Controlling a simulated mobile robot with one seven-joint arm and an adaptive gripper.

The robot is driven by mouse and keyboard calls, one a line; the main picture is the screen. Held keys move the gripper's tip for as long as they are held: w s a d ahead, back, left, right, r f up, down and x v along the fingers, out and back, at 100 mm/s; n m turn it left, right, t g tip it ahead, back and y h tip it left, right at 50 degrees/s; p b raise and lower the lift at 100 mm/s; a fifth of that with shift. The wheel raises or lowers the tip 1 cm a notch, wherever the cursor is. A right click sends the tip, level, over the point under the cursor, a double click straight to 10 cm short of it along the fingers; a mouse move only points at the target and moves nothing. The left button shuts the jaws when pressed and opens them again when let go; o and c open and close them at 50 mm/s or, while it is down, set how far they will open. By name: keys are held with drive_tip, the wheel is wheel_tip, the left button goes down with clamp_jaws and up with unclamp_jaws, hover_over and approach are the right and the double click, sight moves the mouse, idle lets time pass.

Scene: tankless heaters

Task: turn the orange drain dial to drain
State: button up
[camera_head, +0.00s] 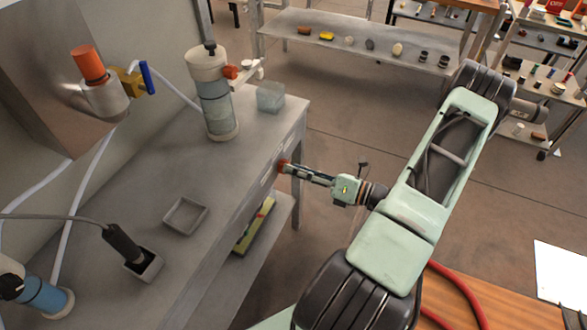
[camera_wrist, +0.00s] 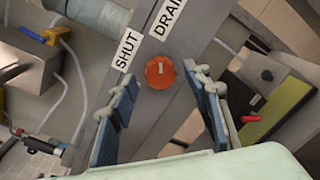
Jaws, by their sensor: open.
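The orange drain dial (camera_wrist: 160,72) is round with a small pale mark on its face, on the grey edge of the bench. I cannot tell for sure which label the mark points at. My gripper (camera_wrist: 163,82) is open, with one blue finger on each side of the dial in the wrist view; contact is not clear. In the head view the dial (camera_head: 283,166) shows just at the fingertips, partly hidden by my gripper (camera_head: 293,169).
On the bench (camera_head: 150,190) stand a filter cylinder (camera_head: 216,105), a clear box (camera_head: 270,97) and an empty tray (camera_head: 185,215). A yellow-green item (camera_head: 254,226) lies on the lower shelf. Open floor lies right of the bench.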

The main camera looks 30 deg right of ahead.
drive_tip(key=v, duration=1)
drive_tip(key=shift+s+d, duration=0.2)
drive_tip(key=shift+s, duration=0.1)
